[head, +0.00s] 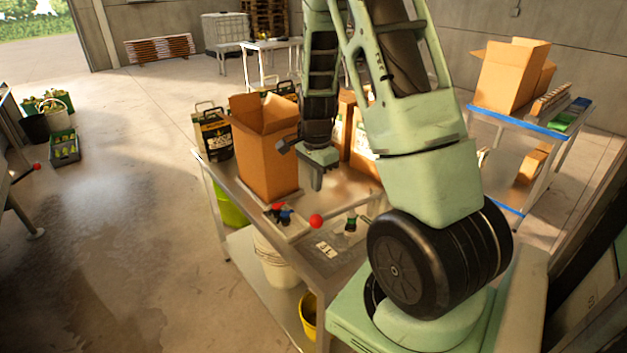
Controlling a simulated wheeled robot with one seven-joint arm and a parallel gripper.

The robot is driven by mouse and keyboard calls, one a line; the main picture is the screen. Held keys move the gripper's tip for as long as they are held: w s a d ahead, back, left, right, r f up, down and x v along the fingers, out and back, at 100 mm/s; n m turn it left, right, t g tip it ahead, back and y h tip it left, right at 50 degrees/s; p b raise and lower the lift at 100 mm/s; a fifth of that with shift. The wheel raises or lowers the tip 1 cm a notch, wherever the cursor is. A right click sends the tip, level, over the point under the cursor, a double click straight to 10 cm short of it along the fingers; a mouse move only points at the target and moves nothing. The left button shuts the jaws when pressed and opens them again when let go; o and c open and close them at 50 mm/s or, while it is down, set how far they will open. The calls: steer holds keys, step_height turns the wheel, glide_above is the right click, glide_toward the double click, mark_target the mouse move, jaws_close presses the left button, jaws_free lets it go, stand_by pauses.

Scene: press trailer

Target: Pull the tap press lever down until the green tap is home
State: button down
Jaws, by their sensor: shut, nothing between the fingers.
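The press lever (343,210) is a thin light rod over the metal table, with a red ball knob (316,221) at its near left end. The rod runs right and slightly up toward my arm, which hides its far end. A small dark and green piece, perhaps the green tap (351,223), stands upright just below the rod; I cannot tell how deep it sits. My gripper (317,184) points down, shut and empty. In the picture it is above the red knob and apart from it, beside the open cardboard box.
The open cardboard box (266,150) stands left of my gripper. A dark-labelled container (213,136) stands behind. A blue-edged table (531,125) with boxes is at right.

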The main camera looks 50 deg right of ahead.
mark_target(315, 216)
steer(key=shift+f+b, duration=3.8)
steer(key=shift+f, duration=0.7)
steer(key=shift+a+f+b, duration=0.1)
steer(key=shift+f+b, duration=1.5)
steer(key=shift+f, duration=0.55)
steer(key=shift+r, duration=0.2)
step_height(315, 216, up, 10)
steer(key=p, duration=0.9)
